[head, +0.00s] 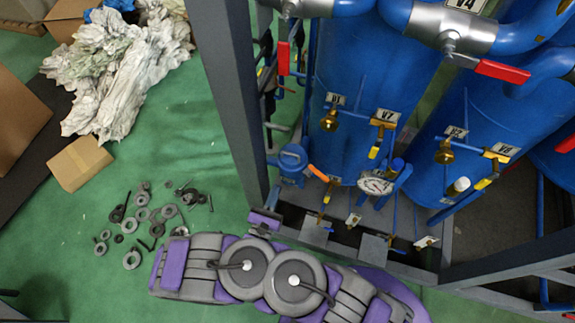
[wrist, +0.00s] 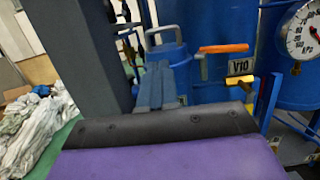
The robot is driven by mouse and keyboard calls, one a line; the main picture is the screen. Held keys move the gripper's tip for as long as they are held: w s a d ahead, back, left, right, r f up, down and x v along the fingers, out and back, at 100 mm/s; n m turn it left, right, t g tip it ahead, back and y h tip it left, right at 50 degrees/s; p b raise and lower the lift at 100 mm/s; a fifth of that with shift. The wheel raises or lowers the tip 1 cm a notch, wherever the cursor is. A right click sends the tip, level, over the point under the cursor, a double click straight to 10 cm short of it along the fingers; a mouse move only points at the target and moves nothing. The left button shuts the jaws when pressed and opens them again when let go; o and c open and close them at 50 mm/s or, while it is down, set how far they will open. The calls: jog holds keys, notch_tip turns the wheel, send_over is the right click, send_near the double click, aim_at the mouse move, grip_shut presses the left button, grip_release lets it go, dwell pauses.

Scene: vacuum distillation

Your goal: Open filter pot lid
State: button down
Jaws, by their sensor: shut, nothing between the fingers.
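The filter pot (head: 291,172) is a small blue vessel beside the grey frame post in the head view. Its round lid (head: 291,156) sits on top and looks closed. My gripper (head: 273,198) is just below and left of the pot in the head view. In the wrist view my gripper's fingers (wrist: 156,70) are together and empty, pointing at the pot just below the lid. They overlap the pot in the picture; I cannot tell whether they touch it.
A grey frame post (head: 233,85) stands close on the left. An orange valve handle (wrist: 223,48) with a V10 label (wrist: 240,67) and a pressure gauge (head: 375,184) are to the right. Large blue tanks (head: 365,70) stand behind. Loose metal parts (head: 160,214) lie on the green floor.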

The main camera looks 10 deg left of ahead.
aim_at(292, 154)
jog(key=x, duration=0.2)
jog(key=b+x, duration=0.1)
jog(key=x, duration=0.2)
jog(key=b+x, duration=0.1)
jog(key=x, duration=0.2)
jog(key=shift+w+d, duration=0.1)
jog(key=shift+d, duration=0.3)
jog(key=shift+w+a+r, duration=0.15)
jog(key=shift+w, duration=0.55)
jog(key=shift+a+r, duration=0.1)
jog(key=shift+r, duration=0.15)
